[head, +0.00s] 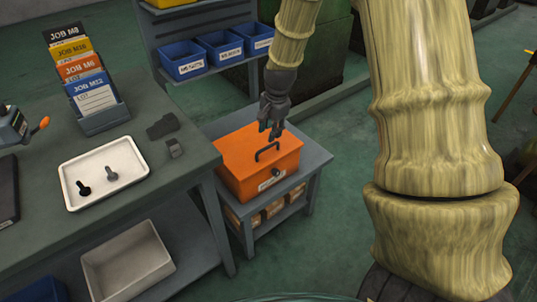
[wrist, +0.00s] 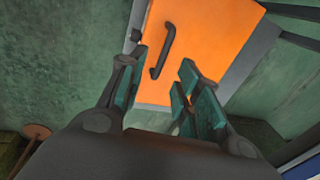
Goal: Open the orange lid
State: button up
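The orange lid (head: 258,148) is the top of an orange box standing on a small grey side table. It looks closed, with a black bar handle (head: 267,151) on top. In the wrist view the orange lid (wrist: 193,50) lies beyond the fingers, and its black handle (wrist: 163,50) runs lengthwise, a little left of the gap's middle. My gripper (head: 270,130) hangs above the lid, close to the handle. Its fingers (wrist: 162,92) are apart with nothing between them. In the wrist view the handle appears ahead of the fingertips, not between them.
A workbench on the left carries a white tray (head: 70,175) with two bolts and a rack of job cards (head: 104,119). Blue bins (head: 187,68) stand on a shelf behind. Small boxes (head: 275,209) sit under the orange box. Green floor lies open to the right.

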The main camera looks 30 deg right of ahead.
jog(key=s+a+f+n+p, duration=0.3)
jog(key=s+a+f, duration=0.1)
jog(key=f, duration=0.2)
jog(key=shift+s+f+g, duration=0.2)
jog(key=shift+s+g, duration=0.1)
jog(key=shift+s, duration=0.05)
dwell(0.5)
